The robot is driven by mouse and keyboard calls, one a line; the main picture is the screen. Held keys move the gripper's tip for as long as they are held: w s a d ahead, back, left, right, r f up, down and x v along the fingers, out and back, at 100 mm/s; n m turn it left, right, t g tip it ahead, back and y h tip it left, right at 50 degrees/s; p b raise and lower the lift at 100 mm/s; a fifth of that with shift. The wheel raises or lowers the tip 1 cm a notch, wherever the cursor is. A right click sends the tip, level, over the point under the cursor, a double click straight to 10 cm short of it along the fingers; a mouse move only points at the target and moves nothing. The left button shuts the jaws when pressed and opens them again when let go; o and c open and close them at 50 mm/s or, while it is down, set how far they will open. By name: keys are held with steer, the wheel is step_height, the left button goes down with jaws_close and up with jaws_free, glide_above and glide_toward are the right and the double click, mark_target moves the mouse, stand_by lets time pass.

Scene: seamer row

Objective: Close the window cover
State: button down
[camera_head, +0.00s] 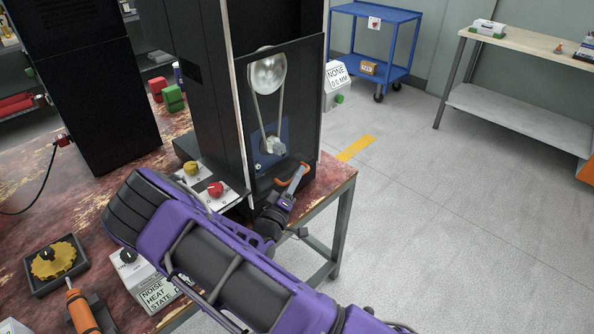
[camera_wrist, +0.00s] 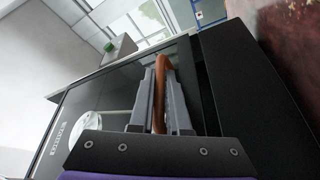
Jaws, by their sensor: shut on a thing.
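The window cover (camera_head: 313,105) is a dark-framed clear panel on the front of a tall black machine (camera_head: 207,90). Through it I see a silver pulley, a belt and a blue plate. An orange handle (camera_head: 292,179) sits low on the cover. My gripper (camera_head: 291,187) is at this handle. In the wrist view my gripper (camera_wrist: 160,75) has its two grey fingers on either side of the orange-brown handle (camera_wrist: 161,100), shut on it. The cover (camera_wrist: 95,90) spreads behind the fingers there. I cannot tell how far the cover stands from the machine's frame.
A small panel with a yellow knob (camera_head: 191,168) and a red knob (camera_head: 215,189) stands at the machine's left foot. Open floor (camera_head: 450,220) lies to the right.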

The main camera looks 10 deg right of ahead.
steer(key=shift+s+f, duration=0.1)
steer(key=shift+f, duration=0.7)
steer(key=c, duration=1.2)
jaws_free()
steer(key=shift+a+f, duration=0.1)
steer(key=shift+o, duration=0.2)
steer(key=shift+r, duration=0.2)
steer(key=v, duration=1.7)
steer(key=shift+a, duration=0.15)
